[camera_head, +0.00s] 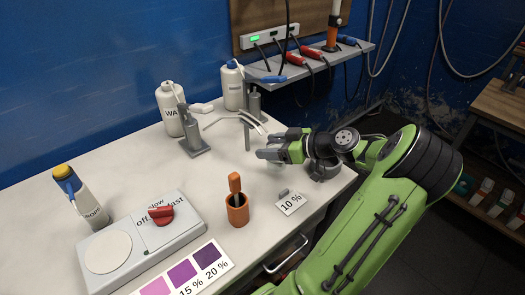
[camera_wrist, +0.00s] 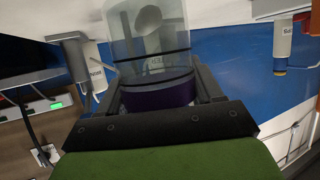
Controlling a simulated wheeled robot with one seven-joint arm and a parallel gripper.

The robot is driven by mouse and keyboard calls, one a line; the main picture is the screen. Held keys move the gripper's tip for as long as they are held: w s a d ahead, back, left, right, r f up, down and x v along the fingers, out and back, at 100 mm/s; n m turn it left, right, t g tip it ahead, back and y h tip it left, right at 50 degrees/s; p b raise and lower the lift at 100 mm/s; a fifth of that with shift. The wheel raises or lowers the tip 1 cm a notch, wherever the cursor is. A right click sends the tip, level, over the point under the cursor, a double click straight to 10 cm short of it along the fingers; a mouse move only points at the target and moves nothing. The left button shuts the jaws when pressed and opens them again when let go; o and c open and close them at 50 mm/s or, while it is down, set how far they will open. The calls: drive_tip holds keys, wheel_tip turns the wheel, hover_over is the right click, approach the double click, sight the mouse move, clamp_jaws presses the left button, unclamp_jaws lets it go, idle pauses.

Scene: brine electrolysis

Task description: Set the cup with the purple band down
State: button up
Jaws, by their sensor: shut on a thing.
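The cup with the purple band (camera_wrist: 148,45) is a clear, see-through cup seen in the wrist view. Its dark purple band (camera_wrist: 160,95) lies between the fingers of my gripper (camera_wrist: 158,88), which is shut on it. In the head view my gripper (camera_head: 270,152) is over the right part of the white table (camera_head: 150,160), near the two metal stands. The cup cannot be made out clearly there, and I cannot tell whether its base touches the table.
Metal stands (camera_head: 193,135) with curved arms are left of my gripper. A white bottle (camera_head: 170,110) is behind. An orange holder (camera_head: 237,210), a "10 %" card (camera_head: 290,202), a stirrer plate (camera_head: 145,240) and a purple colour chart (camera_head: 185,272) are nearer. The table's middle is clear.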

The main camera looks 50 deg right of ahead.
drive_tip(key=shift+w+d+f+b, duration=0.2)
drive_tip(key=shift+w+f+b, duration=0.25)
drive_tip(key=shift+w+f, duration=0.5)
drive_tip(key=shift+w+d+f+b, duration=0.2)
drive_tip(key=shift+w+f+b, duration=0.25)
drive_tip(key=shift+w+f, duration=0.4)
drive_tip(key=shift+f, duration=0.1)
drive_tip(key=o, duration=1.2)
